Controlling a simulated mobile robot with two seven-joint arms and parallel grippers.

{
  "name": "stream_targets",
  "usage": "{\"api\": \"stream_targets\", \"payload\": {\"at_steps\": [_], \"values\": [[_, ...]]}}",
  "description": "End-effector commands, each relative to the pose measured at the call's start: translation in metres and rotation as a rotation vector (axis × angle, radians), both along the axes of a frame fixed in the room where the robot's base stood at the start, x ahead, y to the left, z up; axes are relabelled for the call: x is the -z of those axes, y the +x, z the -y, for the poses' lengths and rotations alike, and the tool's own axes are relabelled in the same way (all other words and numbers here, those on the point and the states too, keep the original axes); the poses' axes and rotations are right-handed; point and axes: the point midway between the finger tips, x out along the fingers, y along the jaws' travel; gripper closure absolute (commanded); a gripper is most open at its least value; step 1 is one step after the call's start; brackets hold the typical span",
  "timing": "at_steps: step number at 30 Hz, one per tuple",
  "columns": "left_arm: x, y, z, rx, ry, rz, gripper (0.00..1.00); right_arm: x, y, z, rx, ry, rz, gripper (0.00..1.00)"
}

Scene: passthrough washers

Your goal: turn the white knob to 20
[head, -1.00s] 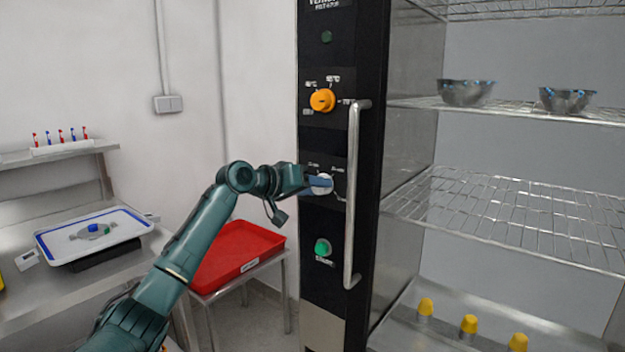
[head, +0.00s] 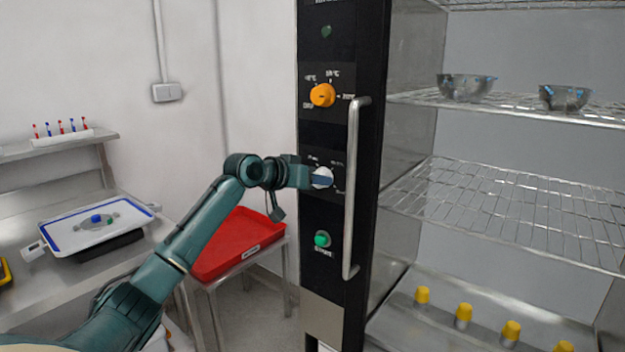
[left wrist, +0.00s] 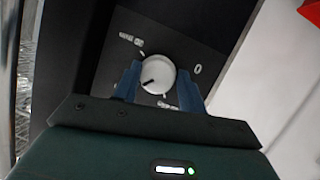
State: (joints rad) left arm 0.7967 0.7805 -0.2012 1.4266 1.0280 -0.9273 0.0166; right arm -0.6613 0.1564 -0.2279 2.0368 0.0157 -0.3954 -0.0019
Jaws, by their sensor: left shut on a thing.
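The white knob (head: 323,177) is on the black control panel of the tall cabinet, between an orange knob above and a green button below. In the left wrist view the white knob (left wrist: 157,74) shows a dark pointer line toward the lower left. Labels are printed around it, one a "0"; the others are too small to read surely. My left gripper (head: 317,179) reaches in from the left, and its blue fingers (left wrist: 160,86) lie on both sides of the knob, shut on it. My right gripper is not in view.
The orange knob (head: 323,95) and green button (head: 322,240) share the panel. A vertical door handle (head: 355,190) stands out just right of the white knob. A red tray (head: 240,243) on a stand is below my left arm. Wire shelves with metal bowls (head: 466,88) are at right.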

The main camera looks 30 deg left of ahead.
Motion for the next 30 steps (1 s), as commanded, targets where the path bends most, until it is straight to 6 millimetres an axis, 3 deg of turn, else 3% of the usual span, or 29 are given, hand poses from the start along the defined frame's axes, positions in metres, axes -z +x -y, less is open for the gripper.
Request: {"api": "stream_targets", "payload": {"at_steps": [5,6,12,22,30], "values": [[-0.003,0.0,0.003,0.005,-0.004,0.009,0.82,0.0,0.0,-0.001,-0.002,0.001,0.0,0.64],[-0.003,0.0,0.003,0.005,-0.004,0.009,0.56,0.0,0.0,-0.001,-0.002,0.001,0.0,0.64],[-0.001,0.0,0.002,0.004,-0.003,0.003,0.41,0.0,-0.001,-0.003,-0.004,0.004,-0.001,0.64],[-0.002,-0.007,-0.002,0.001,-0.001,0.001,0.41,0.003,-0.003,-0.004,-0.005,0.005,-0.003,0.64],[-0.018,-0.056,-0.012,0.001,0.004,0.001,0.41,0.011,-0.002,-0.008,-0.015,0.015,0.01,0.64]]}}
